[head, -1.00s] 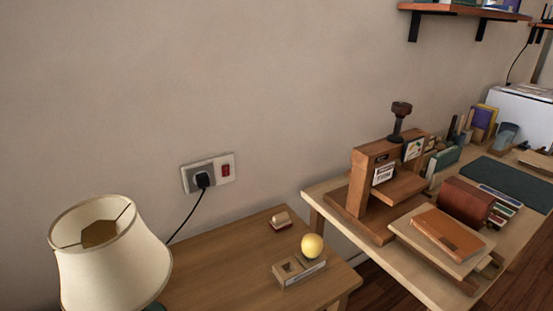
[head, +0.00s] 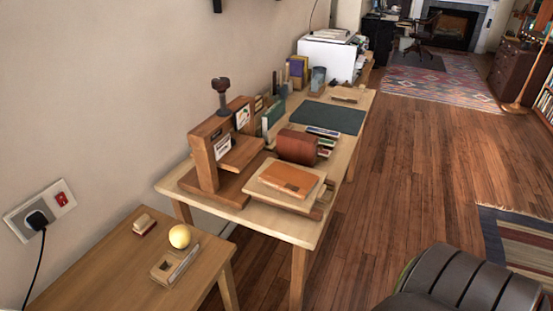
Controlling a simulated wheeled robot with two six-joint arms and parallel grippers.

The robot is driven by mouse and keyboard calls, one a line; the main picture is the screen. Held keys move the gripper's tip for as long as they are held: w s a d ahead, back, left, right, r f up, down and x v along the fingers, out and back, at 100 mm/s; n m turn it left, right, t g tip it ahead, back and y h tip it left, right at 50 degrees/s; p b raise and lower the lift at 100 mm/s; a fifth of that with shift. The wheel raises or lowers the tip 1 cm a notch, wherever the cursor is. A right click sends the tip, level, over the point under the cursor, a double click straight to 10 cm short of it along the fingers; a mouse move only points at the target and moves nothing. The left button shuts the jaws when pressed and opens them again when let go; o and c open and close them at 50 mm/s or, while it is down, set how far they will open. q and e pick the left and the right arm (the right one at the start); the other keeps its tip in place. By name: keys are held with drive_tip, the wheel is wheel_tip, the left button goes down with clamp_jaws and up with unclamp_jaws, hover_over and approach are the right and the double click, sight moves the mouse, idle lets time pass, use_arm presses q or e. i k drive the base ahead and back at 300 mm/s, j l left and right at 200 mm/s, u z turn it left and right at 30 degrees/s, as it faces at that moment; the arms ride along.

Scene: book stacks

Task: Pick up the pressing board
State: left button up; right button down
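A pale flat wooden board (head: 263,187), which looks like the pressing board, lies near the front edge of the light wooden worktable (head: 270,226). An orange-brown book (head: 292,180) lies on top of it and covers its middle. Other wooden pieces show beneath the board; I cannot tell exactly what it rests on. A wooden book press (head: 205,158) with a dark knob on top stands just left of the board. Neither of my grippers is in view.
A brown rounded block (head: 297,146) and a green mat (head: 328,117) lie behind the board. A low side table (head: 120,268) holds a yellow ball (head: 180,236). A dark ribbed chair (head: 465,285) stands at lower right. Wooden floor (head: 420,170) is open right of the worktable.

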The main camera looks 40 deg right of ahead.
sight(340, 92)
drive_tip(key=z, duration=1.85)
drive_tip(key=i+l+z, duration=0.65)
drive_tip(key=i, duration=0.5)
drive_tip(key=i+z, duration=0.4)
drive_tip(key=i, duration=0.45)
drive_tip(key=i+u, duration=0.15)
drive_tip(key=i, duration=0.3)
drive_tip(key=i+l+u, duration=0.15)
drive_tip(key=i, duration=0.3)
drive_tip(key=i+l+u, duration=0.15)
drive_tip(key=i, duration=0.25)
drive_tip(key=i+l+u, duration=0.1)
drive_tip(key=i, duration=0.35)
